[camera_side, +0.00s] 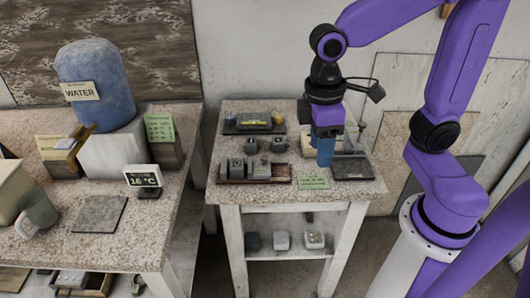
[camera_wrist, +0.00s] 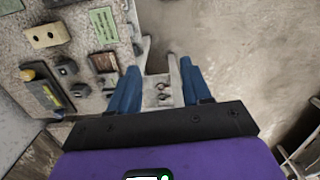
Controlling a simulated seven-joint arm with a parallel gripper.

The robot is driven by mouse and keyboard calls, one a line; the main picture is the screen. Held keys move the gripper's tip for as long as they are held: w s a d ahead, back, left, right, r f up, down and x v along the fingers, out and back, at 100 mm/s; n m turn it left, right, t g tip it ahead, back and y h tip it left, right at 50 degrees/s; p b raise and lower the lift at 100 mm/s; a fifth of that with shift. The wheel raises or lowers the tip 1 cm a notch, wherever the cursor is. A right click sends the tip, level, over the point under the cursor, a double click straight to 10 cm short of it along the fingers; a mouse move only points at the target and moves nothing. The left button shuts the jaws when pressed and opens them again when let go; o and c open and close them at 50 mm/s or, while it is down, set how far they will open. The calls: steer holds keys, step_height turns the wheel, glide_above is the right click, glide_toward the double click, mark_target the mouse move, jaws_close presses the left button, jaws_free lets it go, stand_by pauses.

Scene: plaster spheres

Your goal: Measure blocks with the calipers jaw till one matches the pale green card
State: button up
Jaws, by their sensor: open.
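My gripper (camera_side: 325,150) has blue fingers and hangs over the right half of the small speckled table. In the wrist view the fingers (camera_wrist: 158,68) stand apart with nothing held between them. The pale green card (camera_side: 313,182) lies near the table's front edge; it also shows in the wrist view (camera_wrist: 104,24). Grey blocks sit in a dark tray (camera_side: 280,179) at the front left. Loose grey blocks (camera_side: 250,146) (camera_side: 278,145) stand behind it. A dark plate (camera_side: 352,168) with a grey upright, possibly the calipers, is right of my gripper, partly hidden.
A dark tray (camera_side: 232,128) with a yellow item lies at the table's back. A lower shelf (camera_side: 262,253) holds several small pieces. Another bench on the left carries a water jug (camera_side: 96,85), a display (camera_side: 143,177) and a mug (camera_side: 37,210). A gap separates bench and table.

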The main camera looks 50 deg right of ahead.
steer(key=w+a+r+m+g, duration=0.1)
steer(key=w+a+m, duration=0.15)
steer(key=w, duration=0.65)
steer(key=m+g, duration=0.3)
steer(key=m, duration=0.4)
glide_above(263, 156)
steer(key=w, duration=0.7)
step_height(263, 156, down, 2)
steer(key=shift+y, duration=0.3)
steer(key=x, duration=1.7)
steer(key=shift+w+f, duration=0.1)
steer(key=shift+f, duration=0.25)
